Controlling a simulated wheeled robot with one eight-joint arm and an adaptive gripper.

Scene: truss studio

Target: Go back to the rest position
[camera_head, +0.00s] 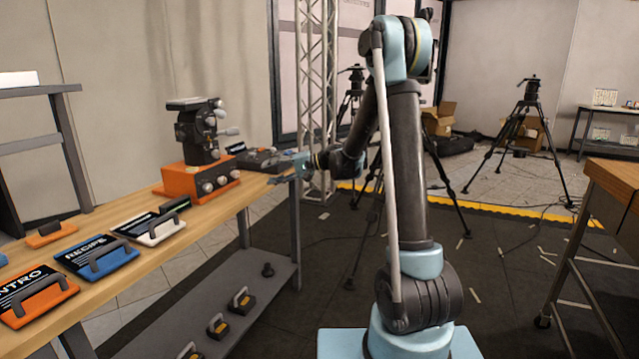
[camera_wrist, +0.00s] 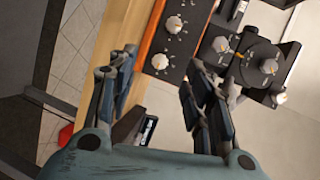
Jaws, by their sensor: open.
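My gripper (camera_head: 285,172) reaches left from my arm to the far right end of the wooden workbench, at about the height of its top. In the wrist view my gripper (camera_wrist: 158,85) shows two dark jointed fingers spread apart with nothing between them. Beyond the fingers lies the orange box with knobs (camera_wrist: 152,45), which carries a dark tripod-head device. In the head view this orange box (camera_head: 200,185) stands left of my gripper, apart from it. A dark flat device (camera_head: 255,158) lies on the bench close to my gripper and is partly hidden behind it.
The wooden workbench (camera_head: 150,262) also holds several clapper-like plates with handles, such as a blue one (camera_head: 95,258). Its lower shelf (camera_head: 215,315) holds small dark weights. A second wooden table (camera_head: 615,178) stands at the right. Tripods (camera_head: 525,120) and a truss (camera_head: 317,60) stand behind.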

